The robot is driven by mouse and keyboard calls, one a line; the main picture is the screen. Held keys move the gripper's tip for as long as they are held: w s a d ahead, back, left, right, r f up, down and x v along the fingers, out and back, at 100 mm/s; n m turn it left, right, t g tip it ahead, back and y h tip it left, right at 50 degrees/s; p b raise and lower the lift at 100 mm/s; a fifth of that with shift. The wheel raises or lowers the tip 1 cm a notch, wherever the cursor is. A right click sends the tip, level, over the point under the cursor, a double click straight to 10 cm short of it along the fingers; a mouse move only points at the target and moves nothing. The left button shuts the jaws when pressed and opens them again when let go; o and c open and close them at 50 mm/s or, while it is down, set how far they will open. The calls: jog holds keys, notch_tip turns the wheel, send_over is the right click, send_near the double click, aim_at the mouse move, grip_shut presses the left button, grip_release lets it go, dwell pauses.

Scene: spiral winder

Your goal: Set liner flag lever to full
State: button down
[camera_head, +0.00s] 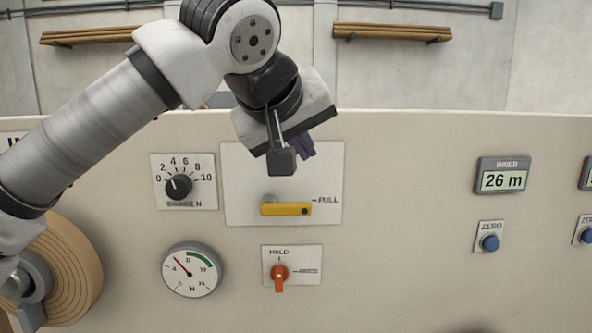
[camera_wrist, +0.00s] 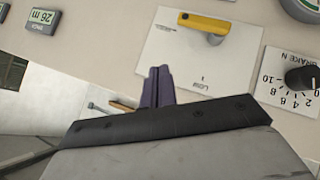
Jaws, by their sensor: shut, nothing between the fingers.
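The liner flag lever (camera_head: 285,210) is a yellow bar on a pale plate (camera_head: 331,168) in the head view. It lies about level, with its grey pivot at the left and its free end pointing right at the FULL mark. In the wrist view the lever (camera_wrist: 208,23) and plate (camera_wrist: 228,70) appear turned over, with a LOW mark visible on the plate. My gripper (camera_head: 306,149) is above the lever in the head view, apart from it and covering the plate's top. Its dark purple fingers (camera_wrist: 159,74) are shut and empty in the wrist view.
A brake dial (camera_head: 179,187) is left of the plate. A round gauge (camera_head: 191,270) and an orange HOLD switch (camera_head: 280,276) are below. An INNER display (camera_head: 503,178) and a blue ZERO button (camera_head: 490,243) are at the right. The panel between is clear.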

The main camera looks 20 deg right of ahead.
jog(key=shift+s+a+r, duration=0.25)
jog(key=shift+s+r, duration=0.3)
jog(key=shift+r, duration=0.05)
jog(key=shift+s+a+r, duration=0.2)
jog(key=shift+s+r, duration=0.35)
